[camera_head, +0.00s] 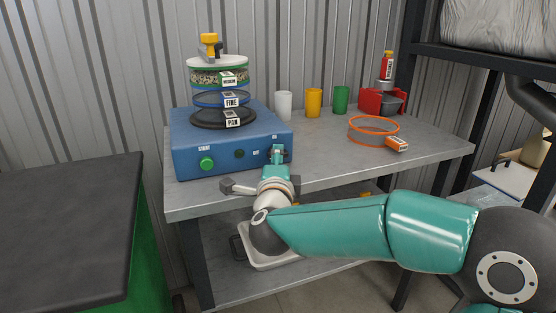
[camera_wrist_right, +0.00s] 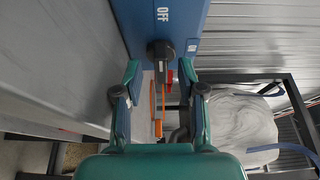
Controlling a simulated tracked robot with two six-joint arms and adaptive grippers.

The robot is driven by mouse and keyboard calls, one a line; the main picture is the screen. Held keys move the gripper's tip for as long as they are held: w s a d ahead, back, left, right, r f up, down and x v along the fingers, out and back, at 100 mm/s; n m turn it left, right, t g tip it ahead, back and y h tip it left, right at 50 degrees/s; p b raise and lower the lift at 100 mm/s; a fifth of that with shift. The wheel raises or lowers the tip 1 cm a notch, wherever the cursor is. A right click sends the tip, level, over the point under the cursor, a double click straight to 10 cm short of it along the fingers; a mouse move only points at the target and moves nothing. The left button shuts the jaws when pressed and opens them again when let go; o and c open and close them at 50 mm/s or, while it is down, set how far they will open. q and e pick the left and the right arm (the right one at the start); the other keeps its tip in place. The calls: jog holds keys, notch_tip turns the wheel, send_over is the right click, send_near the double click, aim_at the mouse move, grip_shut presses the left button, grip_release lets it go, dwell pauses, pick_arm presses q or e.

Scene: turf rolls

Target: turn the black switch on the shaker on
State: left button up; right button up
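The shaker is a blue box (camera_head: 205,155) on the grey table, with a green START button (camera_head: 207,163), a dark round knob (camera_head: 239,153) and OFF and ON labels on its front. My right gripper (camera_head: 278,154) is at the right end of this front and hides the area around the ON label. In the right wrist view the black switch (camera_wrist_right: 160,49) shows just past the fingertips, in the gap between them. The right fingers (camera_wrist_right: 159,75) are apart, one on each side of the switch, with visible gaps. OFF is above the switch and ON to its right there. My left gripper is not in view.
Sieves marked MEDIUM, FINE and PAN (camera_head: 209,120) are stacked on the shaker. An orange ring sieve (camera_head: 373,142) lies to the right on the table (camera_head: 335,165). A black-topped green cabinet (camera_head: 65,220) stands at the left.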

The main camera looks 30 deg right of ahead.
jog(key=shift+w+d, duration=0.4)
jog(key=shift+w, duration=0.2)
grip_shut()
